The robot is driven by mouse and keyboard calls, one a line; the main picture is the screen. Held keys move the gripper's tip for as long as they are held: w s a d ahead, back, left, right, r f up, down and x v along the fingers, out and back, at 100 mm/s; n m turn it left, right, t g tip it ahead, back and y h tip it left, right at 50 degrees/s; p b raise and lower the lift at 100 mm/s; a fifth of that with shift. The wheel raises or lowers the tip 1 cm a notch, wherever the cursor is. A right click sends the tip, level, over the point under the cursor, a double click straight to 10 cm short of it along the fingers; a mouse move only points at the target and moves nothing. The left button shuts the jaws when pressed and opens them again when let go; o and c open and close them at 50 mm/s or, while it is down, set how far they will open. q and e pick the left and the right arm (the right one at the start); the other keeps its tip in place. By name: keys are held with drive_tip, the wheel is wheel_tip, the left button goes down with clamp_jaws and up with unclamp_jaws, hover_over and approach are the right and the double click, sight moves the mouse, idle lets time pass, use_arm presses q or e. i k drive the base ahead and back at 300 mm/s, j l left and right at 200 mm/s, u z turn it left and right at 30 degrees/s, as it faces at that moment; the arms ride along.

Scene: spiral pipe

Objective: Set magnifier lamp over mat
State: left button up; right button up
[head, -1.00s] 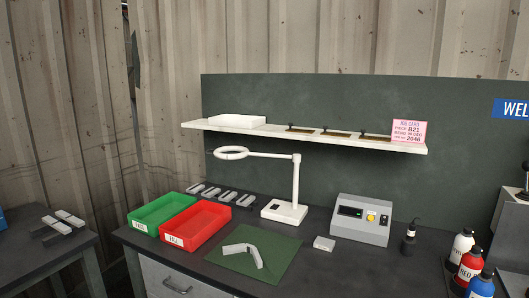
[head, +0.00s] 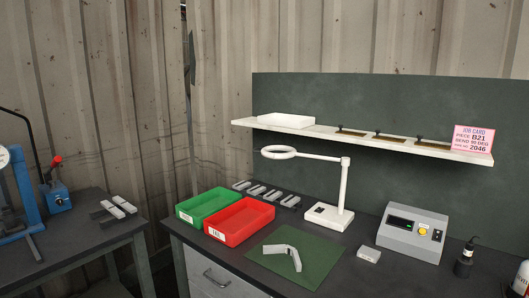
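The white magnifier lamp (head: 344,190) stands on the dark workbench, its base at the back edge of the green mat. Its arm reaches left from the top of the post, and its ring head (head: 279,152) hangs above the red and green trays' back side, left of the mat in the picture. The green mat (head: 317,256) lies flat on the bench, with a bent grey-white piece (head: 294,254) on it. Neither of my grippers shows in the head view.
A green tray (head: 190,217) and a red tray (head: 214,234) stand left of the mat. Several grey bars (head: 265,192) lie behind them. A control box (head: 412,236), a small white block (head: 369,255) and a dark bottle (head: 464,262) are at right. A shelf (head: 345,139) runs above.

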sight(346, 161)
drive_tip(key=i+j+z, duration=0.15)
drive_tip(key=i+j, duration=0.25)
drive_tip(key=i+j+z, duration=0.2)
drive_tip(key=i+j, duration=0.15)
drive_tip(key=i+j+z, duration=0.15)
drive_tip(key=i+j, duration=0.15)
drive_tip(key=j, duration=0.25)
